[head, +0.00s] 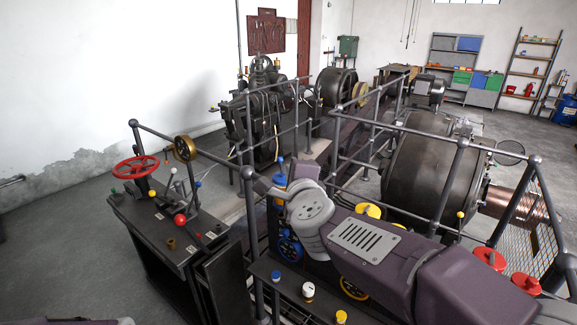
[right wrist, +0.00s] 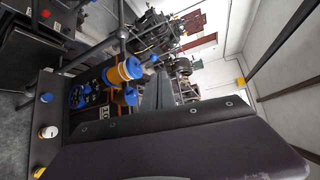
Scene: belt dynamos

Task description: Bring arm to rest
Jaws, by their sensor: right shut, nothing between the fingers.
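My right arm comes in from the lower right in the head view, with its purple and grey links stretched over the control panel by the railing. A purple surface of my own arm fills the lower part of that view. My left gripper is not in view.
A control desk (head: 185,235) with a red handwheel (head: 136,167) stands to the left. The railing (head: 333,170) runs close around the arm, with a large dark drum (head: 425,175) behind it. A front panel holds coloured knobs (head: 308,289). The floor at the far left is clear.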

